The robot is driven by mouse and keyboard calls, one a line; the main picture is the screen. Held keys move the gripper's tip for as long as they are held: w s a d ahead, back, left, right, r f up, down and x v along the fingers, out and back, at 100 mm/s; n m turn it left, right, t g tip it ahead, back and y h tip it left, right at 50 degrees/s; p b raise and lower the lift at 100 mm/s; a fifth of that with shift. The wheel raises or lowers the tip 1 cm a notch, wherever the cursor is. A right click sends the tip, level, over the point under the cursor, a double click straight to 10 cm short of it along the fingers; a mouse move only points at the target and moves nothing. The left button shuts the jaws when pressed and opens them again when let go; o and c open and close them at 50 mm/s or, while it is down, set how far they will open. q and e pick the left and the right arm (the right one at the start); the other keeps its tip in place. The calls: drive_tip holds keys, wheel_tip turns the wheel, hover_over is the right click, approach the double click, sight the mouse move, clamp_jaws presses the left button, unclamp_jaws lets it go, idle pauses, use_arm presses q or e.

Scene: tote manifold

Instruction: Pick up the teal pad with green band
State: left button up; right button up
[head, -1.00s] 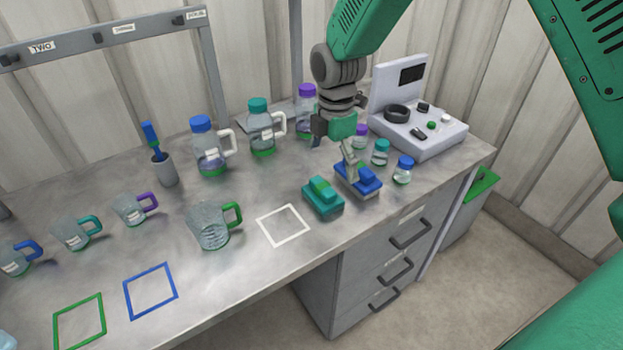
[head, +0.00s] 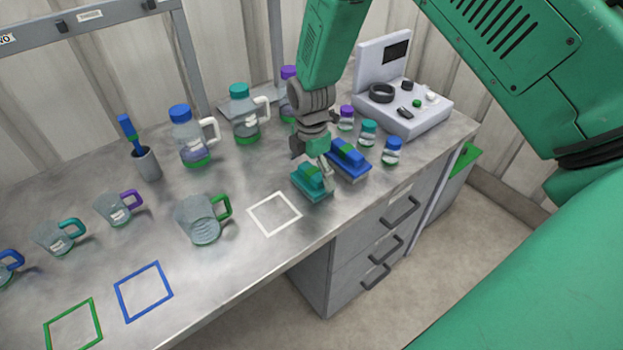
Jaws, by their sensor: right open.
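The teal pad with green band (head: 311,182) lies on the metal bench, just right of the white square outline. My right gripper (head: 327,178) points down from above, with its fingers at the right side of the teal pad. It is open, and part of the pad's right end is hidden behind the fingers. I cannot tell whether a finger touches the pad. A blue pad with a green band (head: 349,159) lies close behind and to the right. My left gripper does not show.
Small capped jars (head: 392,151) stand right of the blue pad, near the bench edge. A clear mug with a green handle (head: 200,219) stands to the left. The white square outline (head: 274,213) is empty. Bottles and a white device (head: 405,105) stand behind.

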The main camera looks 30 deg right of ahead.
sight(311, 171)
wheel_tip(311, 171, down, 3)
drive_tip(key=shift+s+a+r, duration=0.1)
drive_tip(key=shift+a+r, duration=0.05)
drive_tip(key=shift+r, duration=0.05)
drive_tip(key=shift+f, duration=0.5)
drive_tip(key=shift+d, duration=0.45)
drive_tip(key=shift+c, duration=0.5)
drive_tip(key=shift+d, duration=0.1)
drive_tip(key=c, duration=0.9)
drive_tip(key=shift+a, duration=0.35)
drive_tip(key=shift+r, duration=0.2)
drive_tip(key=r, duration=0.8)
drive_tip(key=shift+d+r, duration=0.2)
drive_tip(key=shift+d, duration=0.05)
drive_tip(key=shift+r, duration=0.55)
drive_tip(key=shift+a+r, duration=0.1)
drive_tip(key=shift+a, duration=0.1)
